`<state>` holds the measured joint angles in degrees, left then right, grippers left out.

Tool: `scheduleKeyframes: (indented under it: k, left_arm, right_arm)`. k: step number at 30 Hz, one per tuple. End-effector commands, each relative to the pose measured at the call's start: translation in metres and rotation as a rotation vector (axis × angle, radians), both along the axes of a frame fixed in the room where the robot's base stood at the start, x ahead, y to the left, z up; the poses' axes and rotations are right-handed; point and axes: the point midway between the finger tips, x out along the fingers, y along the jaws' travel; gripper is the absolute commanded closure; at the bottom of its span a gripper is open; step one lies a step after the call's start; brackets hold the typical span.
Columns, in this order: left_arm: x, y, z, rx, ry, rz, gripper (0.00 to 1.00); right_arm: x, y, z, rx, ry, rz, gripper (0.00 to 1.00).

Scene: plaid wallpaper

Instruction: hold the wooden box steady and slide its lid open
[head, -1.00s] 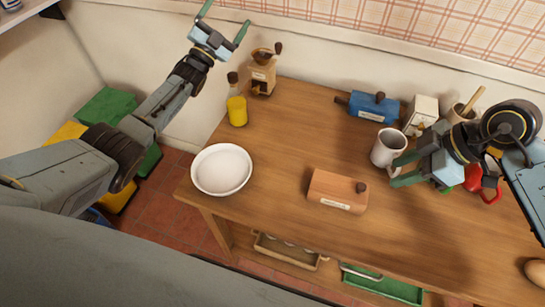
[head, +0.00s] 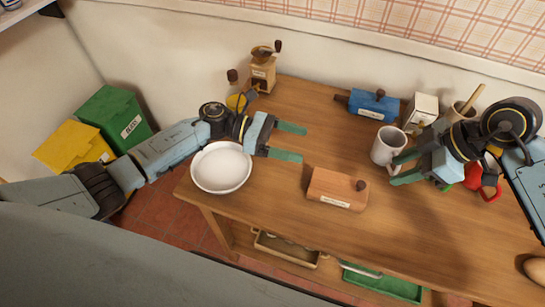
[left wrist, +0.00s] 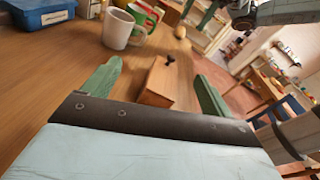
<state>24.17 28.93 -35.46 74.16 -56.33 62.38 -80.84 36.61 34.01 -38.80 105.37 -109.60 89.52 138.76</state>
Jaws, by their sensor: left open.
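The wooden box (head: 335,190) lies near the front middle of the table, with a dark knob (head: 361,186) at its right end and a white label on its front. My left gripper (head: 302,142) is open and empty above the table, up and left of the box. In the left wrist view the box (left wrist: 158,84) shows ahead, between the two spread green fingers and apart from them. My right gripper (head: 393,171) has its fingers apart, empty, to the right of the box and beside the mug. No seam of the lid can be made out.
A white mug (head: 385,147) stands close to my right gripper. A blue box (head: 374,104), a white box and a wooden grinder (head: 263,70) stand at the back. The table around the wooden box is clear.

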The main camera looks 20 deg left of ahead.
Motion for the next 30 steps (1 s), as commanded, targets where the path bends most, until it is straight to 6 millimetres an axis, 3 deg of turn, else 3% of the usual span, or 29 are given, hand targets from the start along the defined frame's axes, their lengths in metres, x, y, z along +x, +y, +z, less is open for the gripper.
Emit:
scheduleKeyframes:
  k: [6,12,17,30]
  left_arm:
    - [-0.026,0.03,-0.037,0.228,-0.191,-0.124,0.15]
    - [-0.032,0.033,-0.049,0.287,-0.24,-0.165,0.15]
    - [-0.032,0.012,-0.057,0.285,-0.24,-0.165,0.15]
    - [-0.031,-0.064,-0.088,0.283,-0.237,-0.162,0.15]
  right_arm:
    - [0.0,0.0,0.0,0.0,0.0,0.0,0.64]
    - [0.0,0.0,0.0,0.0,0.0,0.0,0.64]
    - [0.0,0.0,0.0,0.0,0.0,0.0,0.64]
    - [0.0,0.0,0.0,0.0,0.0,0.0,0.64]
